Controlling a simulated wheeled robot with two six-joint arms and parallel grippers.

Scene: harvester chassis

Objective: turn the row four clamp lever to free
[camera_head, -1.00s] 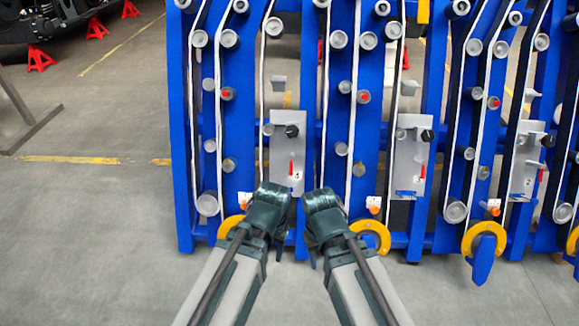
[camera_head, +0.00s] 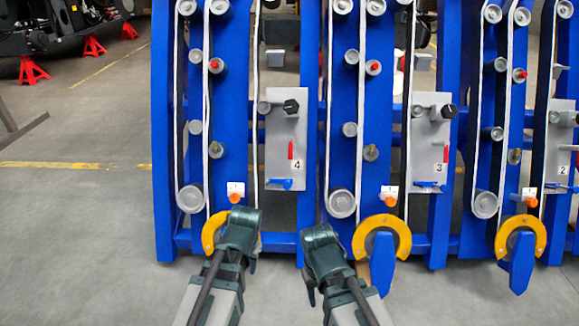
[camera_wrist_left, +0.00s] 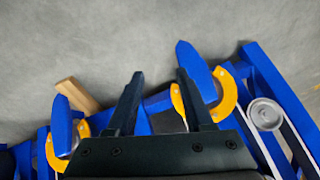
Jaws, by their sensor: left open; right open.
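The row four plate (camera_head: 272,215) is grey, marked 4, and stands upright between blue posts in the head view. It carries a red lever (camera_head: 290,150) pointing up, a black knob (camera_head: 291,106) above it, and a blue piece (camera_head: 281,184) at its lower edge. I cannot tell for sure which is the clamp lever. My left gripper (camera_head: 241,232) is below and left of the plate, apart from it. My right gripper (camera_head: 320,245) is below and slightly right of it. Both are open and empty. The left fingers (camera_wrist_left: 158,76) stand apart in the left wrist view.
Plates marked 3 (camera_head: 430,165) and 2 (camera_head: 562,155) stand to the right with similar levers. Yellow rings (camera_head: 400,230) and blue pointed parts (camera_head: 382,265) stick out low in front. Rollers and white belts run up the blue frame. Grey floor is open at the left.

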